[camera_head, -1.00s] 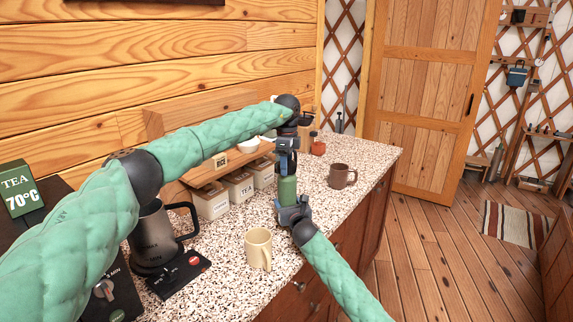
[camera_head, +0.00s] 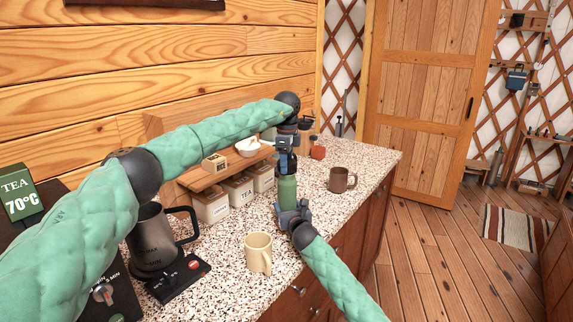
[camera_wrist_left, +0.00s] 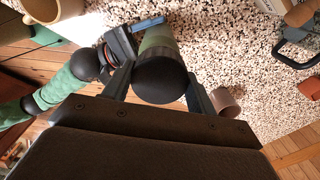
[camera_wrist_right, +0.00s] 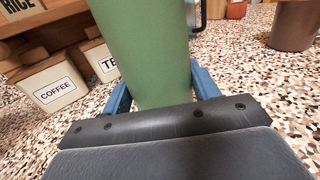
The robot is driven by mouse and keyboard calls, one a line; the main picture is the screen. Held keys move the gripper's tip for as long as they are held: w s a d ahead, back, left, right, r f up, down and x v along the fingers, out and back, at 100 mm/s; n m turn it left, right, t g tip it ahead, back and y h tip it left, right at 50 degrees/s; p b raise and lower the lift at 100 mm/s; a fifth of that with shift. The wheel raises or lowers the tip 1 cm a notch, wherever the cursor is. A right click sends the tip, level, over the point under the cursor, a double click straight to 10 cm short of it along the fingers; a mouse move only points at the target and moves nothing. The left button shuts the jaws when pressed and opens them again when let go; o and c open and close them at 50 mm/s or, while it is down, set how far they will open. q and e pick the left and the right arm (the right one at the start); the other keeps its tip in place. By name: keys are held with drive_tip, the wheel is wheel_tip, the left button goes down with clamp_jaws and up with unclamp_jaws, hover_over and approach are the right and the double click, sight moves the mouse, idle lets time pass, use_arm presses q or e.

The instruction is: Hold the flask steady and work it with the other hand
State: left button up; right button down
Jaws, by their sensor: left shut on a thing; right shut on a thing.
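The flask (camera_head: 287,190) is green with a dark top and stands upright on the speckled counter. It also shows in the left wrist view (camera_wrist_left: 160,75), seen from above, and in the right wrist view (camera_wrist_right: 145,50). My right gripper (camera_head: 290,212) is shut around the flask's lower green body. My left gripper (camera_head: 286,158) points down from above and is shut on the dark cap (camera_wrist_left: 160,80) at the flask's top. The left gripper's fingers partly hide the cap in the head view.
A cream mug (camera_head: 258,254) stands near the front edge, and a brown mug (camera_head: 342,180) stands behind the flask to the right. A dark kettle (camera_head: 152,245) is at left. Labelled canisters (camera_head: 238,192) stand below a small wooden shelf (camera_head: 205,178) along the wall.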

use_arm(q)
drive_tip(key=shift+r, duration=0.15)
drive_tip(key=shift+r, duration=1.95)
use_arm(e)
drive_tip(key=shift+c, duration=1.5)
unclamp_jaws()
